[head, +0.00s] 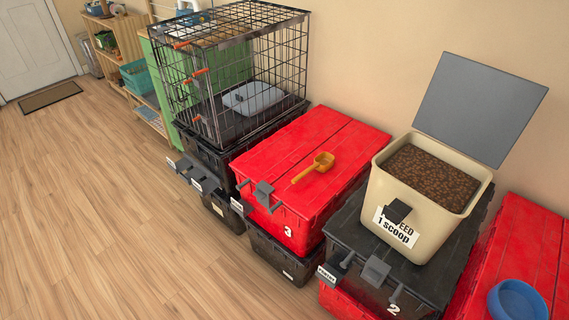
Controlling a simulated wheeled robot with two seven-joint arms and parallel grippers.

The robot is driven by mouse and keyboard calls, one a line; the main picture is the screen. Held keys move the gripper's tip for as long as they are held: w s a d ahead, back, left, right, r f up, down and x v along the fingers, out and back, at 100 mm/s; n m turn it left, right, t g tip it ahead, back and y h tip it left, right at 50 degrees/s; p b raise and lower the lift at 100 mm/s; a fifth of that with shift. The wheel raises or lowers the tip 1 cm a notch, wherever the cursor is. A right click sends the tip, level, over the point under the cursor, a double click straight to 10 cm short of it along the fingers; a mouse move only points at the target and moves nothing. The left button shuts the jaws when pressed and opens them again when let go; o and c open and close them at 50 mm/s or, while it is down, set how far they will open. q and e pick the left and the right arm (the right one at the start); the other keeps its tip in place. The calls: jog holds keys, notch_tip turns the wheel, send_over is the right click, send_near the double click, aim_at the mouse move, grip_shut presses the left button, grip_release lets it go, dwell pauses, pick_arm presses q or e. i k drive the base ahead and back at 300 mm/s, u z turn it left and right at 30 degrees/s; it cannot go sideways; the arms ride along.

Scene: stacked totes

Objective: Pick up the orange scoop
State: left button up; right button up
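The orange scoop (318,164) lies on the red lid of the tote marked 3 (330,140), near the middle of the picture. Its round bowl is toward the upper right and its handle points to the lower left. Nothing covers it. Neither of my grippers shows in the head view.
An open cream feed bin (388,224) full of brown kibble stands on the black tote marked 2 (345,225), its grey lid (478,108) raised. A wire crate (236,75) stands on totes to the left. A blue bowl (517,300) sits at lower right. The wooden floor (110,190) at left is clear.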

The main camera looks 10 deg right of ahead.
aim_at(322, 162)
jog(key=u, duration=1.45)
jog(key=i, duration=2.5)
jog(key=z, duration=3.7)
jog(key=i, duration=1)
